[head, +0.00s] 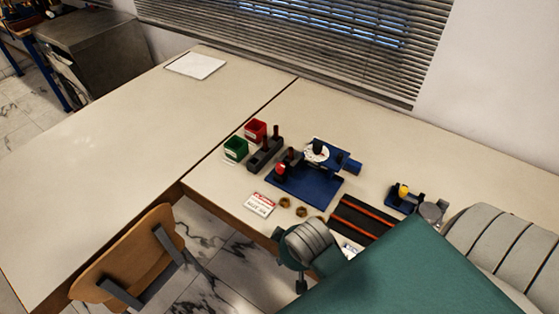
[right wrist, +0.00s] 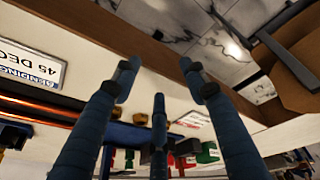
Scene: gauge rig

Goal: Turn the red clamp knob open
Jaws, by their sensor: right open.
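The red clamp knob (head: 281,169) stands at the left end of a blue rig plate (head: 306,190) in the head view. A white dial with a dark knob (head: 317,150) is at the plate's back. My right gripper (head: 288,258) is at the table's front edge, in front of the rig and apart from the knob. In the right wrist view its three blue fingers (right wrist: 158,80) are spread and nothing is between them. I cannot make out the red knob in that view. My left gripper is not in view.
Red (head: 256,130) and green (head: 235,148) bins and a dark peg block (head: 265,154) stand left of the rig. A white sign (head: 260,204), brass rings (head: 285,202) and a black orange-striped tray (head: 362,218) lie in front. A wooden chair (head: 130,258) stands at left.

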